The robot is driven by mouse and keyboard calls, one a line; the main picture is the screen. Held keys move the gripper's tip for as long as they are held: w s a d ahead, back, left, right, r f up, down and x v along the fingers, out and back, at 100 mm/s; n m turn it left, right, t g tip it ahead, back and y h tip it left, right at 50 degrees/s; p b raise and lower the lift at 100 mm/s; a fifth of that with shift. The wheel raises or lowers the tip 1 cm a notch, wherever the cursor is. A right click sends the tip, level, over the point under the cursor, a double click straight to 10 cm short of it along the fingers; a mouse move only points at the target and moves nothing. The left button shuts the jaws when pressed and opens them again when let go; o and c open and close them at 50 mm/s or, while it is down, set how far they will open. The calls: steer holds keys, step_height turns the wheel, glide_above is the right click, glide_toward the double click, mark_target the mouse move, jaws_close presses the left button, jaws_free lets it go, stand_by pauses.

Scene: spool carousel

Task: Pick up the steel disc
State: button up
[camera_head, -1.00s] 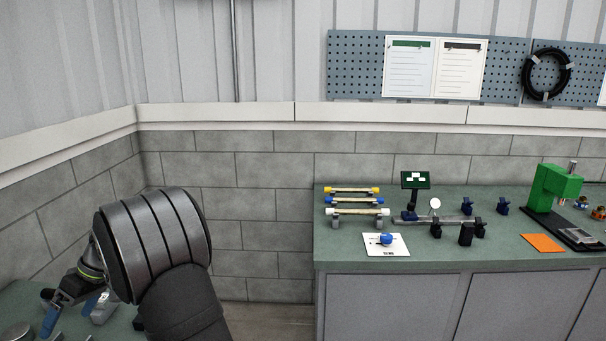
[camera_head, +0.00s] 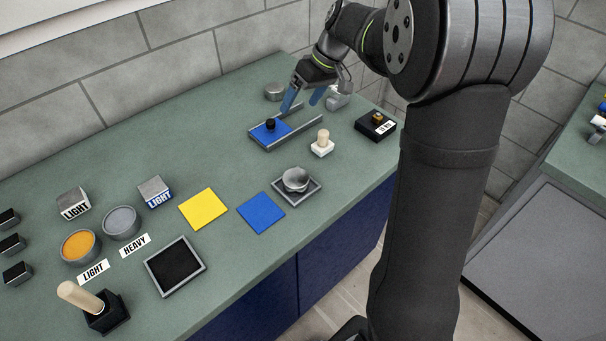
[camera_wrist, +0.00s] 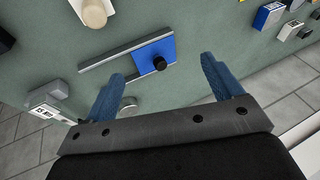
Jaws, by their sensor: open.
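The steel disc (camera_head: 275,91) is a short grey cylinder lying flat at the back of the green bench, behind a metal channel, in the head view. In the wrist view the disc (camera_wrist: 128,104) shows low between the fingers, close to the left one, partly hidden by my gripper's body. My gripper (camera_head: 300,107) is open and empty, with blue fingers pointing down; in the head view it is to the right of the disc. In the wrist view my gripper (camera_wrist: 161,68) has its fingers spread wide, toward the channel.
The channel (camera_head: 292,135) holds a blue plate (camera_head: 262,133) with a black knob. A white-based peg (camera_head: 322,145), a black labelled box (camera_head: 376,127) and a grey block (camera_head: 338,98) stand nearby. Mats, dishes and labelled blocks lie farther left.

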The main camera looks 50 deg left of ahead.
steer(key=s+d+r+n+t+h, duration=0.25)
steer(key=s+d+r+t, duration=0.2)
steer(key=s+d, duration=0.45)
glide_above(294, 176)
steer(key=shift+m+g+h, duration=0.35)
steer(key=f, duration=1.2)
steer(key=shift+w+d, duration=0.1)
steer(key=shift+d, duration=0.15)
steer(key=shift+a+f, duration=0.2)
steer(key=shift+f, duration=2.35)
steer(key=c, duration=1.6)
steer(key=shift+o, duration=0.2)
steer(key=shift+r, duration=0.1)
